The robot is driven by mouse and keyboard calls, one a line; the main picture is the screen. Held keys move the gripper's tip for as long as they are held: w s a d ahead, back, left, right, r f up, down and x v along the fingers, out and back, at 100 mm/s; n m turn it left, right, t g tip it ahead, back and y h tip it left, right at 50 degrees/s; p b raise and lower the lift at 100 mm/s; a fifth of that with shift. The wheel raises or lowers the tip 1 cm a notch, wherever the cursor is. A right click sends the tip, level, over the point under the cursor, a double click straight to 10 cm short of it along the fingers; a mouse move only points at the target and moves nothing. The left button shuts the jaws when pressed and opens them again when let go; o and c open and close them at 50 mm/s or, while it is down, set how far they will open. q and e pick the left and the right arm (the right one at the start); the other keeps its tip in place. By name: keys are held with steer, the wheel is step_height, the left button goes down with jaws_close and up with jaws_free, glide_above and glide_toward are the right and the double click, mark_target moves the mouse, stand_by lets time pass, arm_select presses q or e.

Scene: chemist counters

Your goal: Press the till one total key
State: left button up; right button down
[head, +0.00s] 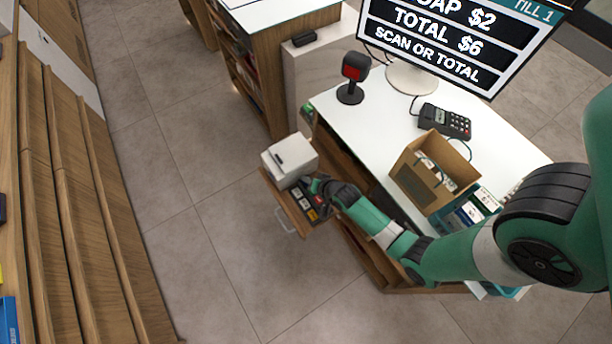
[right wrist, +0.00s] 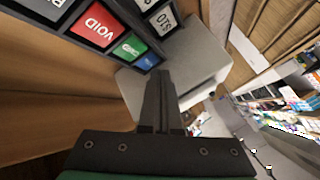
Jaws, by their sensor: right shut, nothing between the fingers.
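The till one screen (head: 440,40) reads "SOAP $2", "TOTAL $6" and "SCAN OR TOTAL". The till's key panel (head: 306,205) is on a wooden shelf at the counter's left end. In the right wrist view a red VOID key (right wrist: 94,26), a green key (right wrist: 129,47), a blue key (right wrist: 147,62) and a white key (right wrist: 163,19) show; I cannot tell which is the total key. My right gripper (head: 317,186) is shut and empty, beside the panel. Its fingertips (right wrist: 165,76) overlap the white box beyond the keys in the wrist view; contact cannot be told. My left gripper is out of view.
A white box-shaped device (head: 290,158) stands on the same shelf. The white counter (head: 375,125) holds a red-faced scanner (head: 354,68), a card terminal (head: 445,120) and an open cardboard box (head: 415,185). The tiled floor (head: 205,240) to the left is clear.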

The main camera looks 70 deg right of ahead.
steer(key=shift+f+b, duration=0.4)
steer(key=shift+f, duration=0.25)
stand_by(0.4)
steer(key=shift+r, duration=0.15)
steer(key=shift+r+p, duration=0.7)
steer(key=shift+p, duration=0.15)
step_height(320, 180, up, 5)
steer(key=p, duration=0.5)
steer(key=shift+r, duration=0.1)
stand_by(0.6)
